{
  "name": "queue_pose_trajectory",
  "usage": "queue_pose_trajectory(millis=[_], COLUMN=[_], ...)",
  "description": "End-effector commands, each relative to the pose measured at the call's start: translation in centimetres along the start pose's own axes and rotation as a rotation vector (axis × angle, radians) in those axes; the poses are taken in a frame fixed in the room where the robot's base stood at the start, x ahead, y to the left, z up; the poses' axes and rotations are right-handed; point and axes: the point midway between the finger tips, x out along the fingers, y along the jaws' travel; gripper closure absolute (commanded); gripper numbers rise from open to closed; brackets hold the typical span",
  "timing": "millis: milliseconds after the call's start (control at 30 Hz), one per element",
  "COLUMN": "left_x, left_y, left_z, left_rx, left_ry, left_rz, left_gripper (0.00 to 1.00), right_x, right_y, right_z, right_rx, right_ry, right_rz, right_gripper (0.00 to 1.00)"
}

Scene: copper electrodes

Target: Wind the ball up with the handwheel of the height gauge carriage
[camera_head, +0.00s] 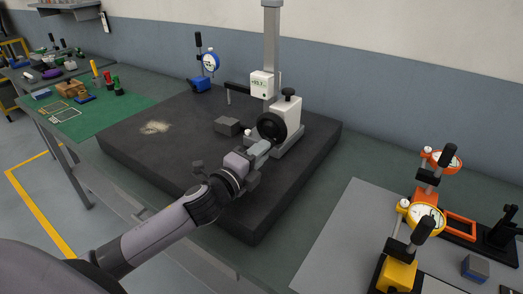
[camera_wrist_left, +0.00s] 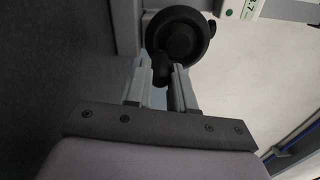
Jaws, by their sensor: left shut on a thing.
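The height gauge stands on the dark surface plate (camera_head: 180,172), with its grey column (camera_head: 271,50) upright and its white carriage (camera_head: 289,107) low on the column. The black handwheel (camera_head: 271,127) is on the carriage's near side; it also shows in the left wrist view (camera_wrist_left: 178,33). My left gripper (camera_head: 262,148) reaches in from the left. In the left wrist view its fingers (camera_wrist_left: 160,82) are shut on the handwheel's dark crank knob (camera_wrist_left: 161,68). The gauge's thin arm (camera_head: 238,87) with a probe (camera_head: 229,97) points left. My right gripper is not in view.
A grey block (camera_head: 227,126) lies on the plate left of the gauge. A blue dial indicator stand (camera_head: 203,82) is at the plate's back.

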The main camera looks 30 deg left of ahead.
Motion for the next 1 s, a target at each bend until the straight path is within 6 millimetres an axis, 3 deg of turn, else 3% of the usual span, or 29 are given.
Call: queue_pose_trajectory(millis=[100, 133, 200, 533, 1000], left_x=[0.0, 0.0, 0.0, -0.3, -4.9], left_y=[0.2, 0.2, 0.2, 0.1, 0.1], left_z=[0.0, 0.0, 0.0, 0.0, 0.1], left_rx=[0.0, 0.0, 0.0, 0.001, 0.001], left_ry=[0.0, 0.0, 0.0, -0.001, -0.002], left_rz=[0.004, 0.004, 0.004, 0.003, 0.004], left_gripper=[1.0, 0.67, 0.52, 0.52, 0.52], right_x=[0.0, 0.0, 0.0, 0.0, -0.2], right_y=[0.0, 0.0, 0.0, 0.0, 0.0], right_z=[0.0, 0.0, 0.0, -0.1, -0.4], right_rx=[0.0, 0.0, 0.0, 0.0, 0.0], right_ry=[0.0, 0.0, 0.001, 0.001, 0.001], right_rz=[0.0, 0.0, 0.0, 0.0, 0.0], right_gripper=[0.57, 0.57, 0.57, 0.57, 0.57])
